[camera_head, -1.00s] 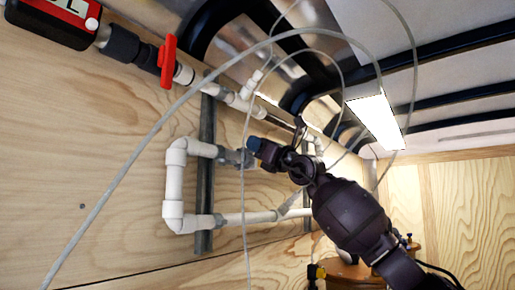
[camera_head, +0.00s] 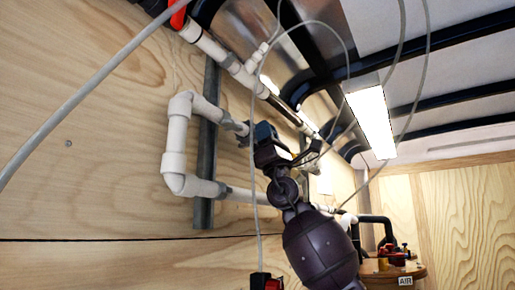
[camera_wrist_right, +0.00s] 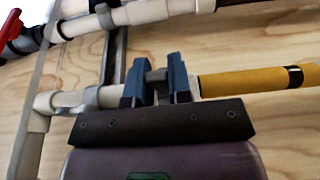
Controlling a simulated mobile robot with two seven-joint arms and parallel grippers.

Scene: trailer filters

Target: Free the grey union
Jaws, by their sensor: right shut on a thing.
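A white pipe loop (camera_head: 174,145) runs along the plywood wall, with a grey fitting, seemingly the grey union (camera_head: 233,124), on its upper run. My right gripper (camera_head: 263,134) reaches that run from the lower right, just right of the visible grey part. In the right wrist view, its two blue fingers (camera_wrist_right: 157,80) are shut on a grey piece (camera_wrist_right: 157,75), apparently part of the union. A grey collar (camera_wrist_right: 90,97) shows left of the fingers, and a white and yellow pipe (camera_wrist_right: 245,81) continues right. The fingers hide part of the joint. My left gripper is not in view.
A second grey fitting (camera_head: 222,190) sits on the lower run. A grey vertical strut (camera_head: 206,150) stands behind the loop. A white pipe with a red valve handle (camera_head: 180,14) runs above. Thin hoses (camera_head: 80,100) hang across.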

